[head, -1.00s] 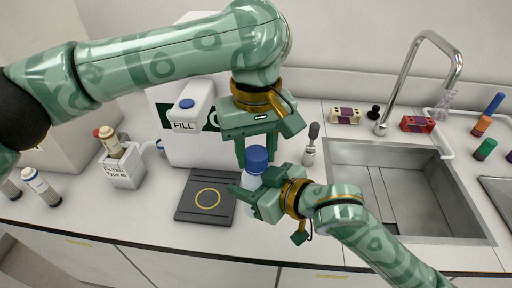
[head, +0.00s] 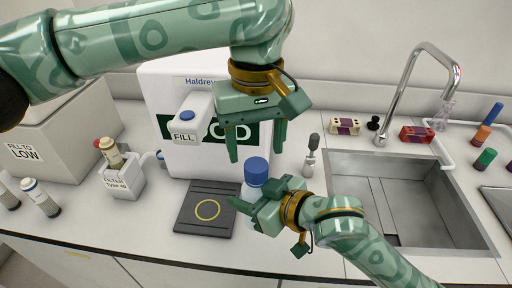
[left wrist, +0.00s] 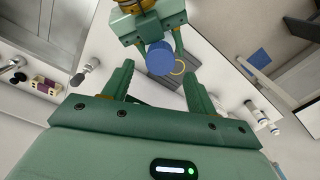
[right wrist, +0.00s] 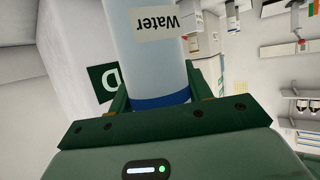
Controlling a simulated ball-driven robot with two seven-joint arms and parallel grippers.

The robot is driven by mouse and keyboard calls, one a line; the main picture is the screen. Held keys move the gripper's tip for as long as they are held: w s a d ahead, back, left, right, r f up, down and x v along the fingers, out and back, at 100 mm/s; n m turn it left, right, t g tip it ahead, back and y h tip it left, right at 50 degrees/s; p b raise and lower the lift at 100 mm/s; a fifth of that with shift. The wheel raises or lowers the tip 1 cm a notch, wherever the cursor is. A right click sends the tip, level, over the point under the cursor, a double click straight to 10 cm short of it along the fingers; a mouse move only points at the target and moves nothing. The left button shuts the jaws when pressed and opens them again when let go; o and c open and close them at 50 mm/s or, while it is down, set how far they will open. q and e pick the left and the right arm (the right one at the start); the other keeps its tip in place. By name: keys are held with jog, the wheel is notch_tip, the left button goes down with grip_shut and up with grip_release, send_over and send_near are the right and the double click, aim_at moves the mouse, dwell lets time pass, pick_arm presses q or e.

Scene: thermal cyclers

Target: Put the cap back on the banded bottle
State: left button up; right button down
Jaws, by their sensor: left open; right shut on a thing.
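The bottle (head: 250,196) stands upright behind my right gripper, with the blue cap (head: 256,171) on its top; I cannot tell how tightly the cap sits. In the left wrist view the cap (left wrist: 160,58) shows from above, between and beyond the finger tips. My left gripper (head: 256,156) is open and empty just above the cap, its fingers spread to either side. My right gripper (head: 246,215) is shut on the bottle from the side. In the right wrist view the bottle (right wrist: 150,65) has an upside-down "Water" label and a blue band (right wrist: 160,102) near the fingers.
A dark pad (head: 190,222) with a yellow ring lies left of the bottle. A white dispenser (head: 160,90) stands behind it. A grey-topped tool (head: 312,155) stands near the sink (head: 420,200) on the right.

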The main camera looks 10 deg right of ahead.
pick_arm(q)
jog(key=o, duration=0.5)
jog(key=shift+o, duration=0.2)
notch_tip(320, 180, up, 12)
dwell(0.7)
